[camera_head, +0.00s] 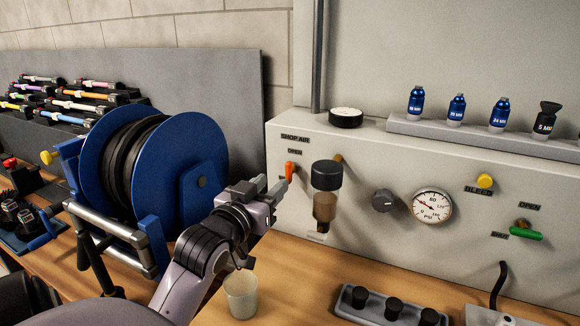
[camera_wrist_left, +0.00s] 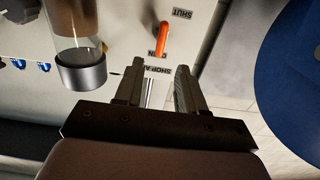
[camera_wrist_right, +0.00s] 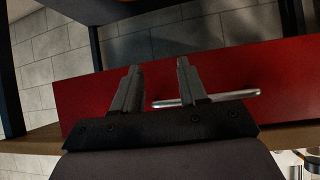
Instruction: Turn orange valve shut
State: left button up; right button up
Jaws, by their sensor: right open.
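The orange valve handle (camera_head: 290,171) is on the pale panel below the OPEN label (camera_head: 294,152), under the SHOP AIR sign. It stands roughly upright. In the left wrist view, which is upside down, the orange handle (camera_wrist_left: 162,38) lies between the OPEN label and the SHUT label (camera_wrist_left: 181,13), reaching toward OPEN. My left gripper (camera_head: 273,186) is just left of and in front of the handle. The left wrist view shows its fingers (camera_wrist_left: 158,72) open, with nothing between them and the handle beyond their tips. My right gripper (camera_wrist_right: 156,66) is open and empty.
A filter bowl (camera_head: 325,205) hangs close to the valve's right. A blue hose reel (camera_head: 180,165) stands left of my left arm. A cup (camera_head: 241,293) stands on the bench below it. My right gripper faces a red surface (camera_wrist_right: 240,75) with a metal bar handle (camera_wrist_right: 235,95).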

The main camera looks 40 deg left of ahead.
aim_at(287, 169)
pick_arm(q)
jog(key=shift+p+x, duration=0.5)
jog(key=shift+x, duration=2.85)
grip_shut()
